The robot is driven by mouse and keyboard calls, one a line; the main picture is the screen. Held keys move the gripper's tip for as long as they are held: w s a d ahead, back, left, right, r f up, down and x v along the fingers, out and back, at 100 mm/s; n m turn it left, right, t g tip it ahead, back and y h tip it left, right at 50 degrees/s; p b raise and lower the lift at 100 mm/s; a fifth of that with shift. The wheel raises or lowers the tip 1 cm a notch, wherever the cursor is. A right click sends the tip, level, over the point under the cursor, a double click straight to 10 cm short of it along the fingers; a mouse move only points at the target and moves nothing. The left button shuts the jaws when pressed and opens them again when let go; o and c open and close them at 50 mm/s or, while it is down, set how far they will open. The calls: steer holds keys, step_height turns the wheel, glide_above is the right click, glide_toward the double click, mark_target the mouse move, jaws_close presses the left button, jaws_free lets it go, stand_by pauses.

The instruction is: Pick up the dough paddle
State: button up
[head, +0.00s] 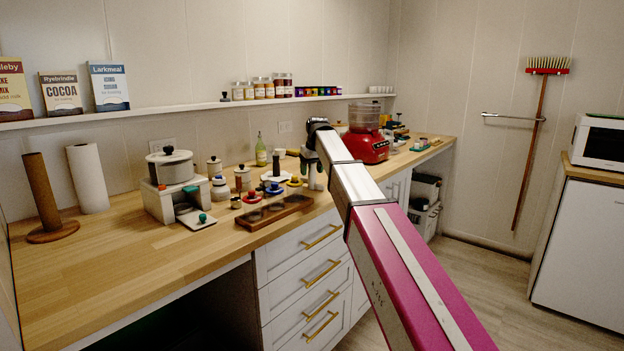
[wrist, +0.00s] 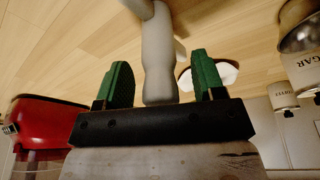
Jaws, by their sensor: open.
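The dough paddle appears to be the pale grey piece (wrist: 158,60) with a thick shaft and short side arms, seen in the wrist view over the wooden counter. My gripper (wrist: 160,82) is open, with one green finger on each side of the shaft. Gaps show between the shaft and both fingers, wider on the right. In the head view my gripper (head: 316,177) points down above the counter, past the wooden tray, and my arm hides much of that spot.
A red food processor (head: 368,147) stands right of my gripper. A brown tray with round wells (head: 272,212), small colourful items and a green bottle (head: 261,152) are to the left. White canisters (wrist: 283,97) show at right in the wrist view.

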steer(key=shift+w+f, duration=0.1)
steer(key=shift+f, duration=0.3)
steer(key=c, duration=1)
steer(key=shift+o, duration=0.2)
steer(key=shift+r, duration=0.2)
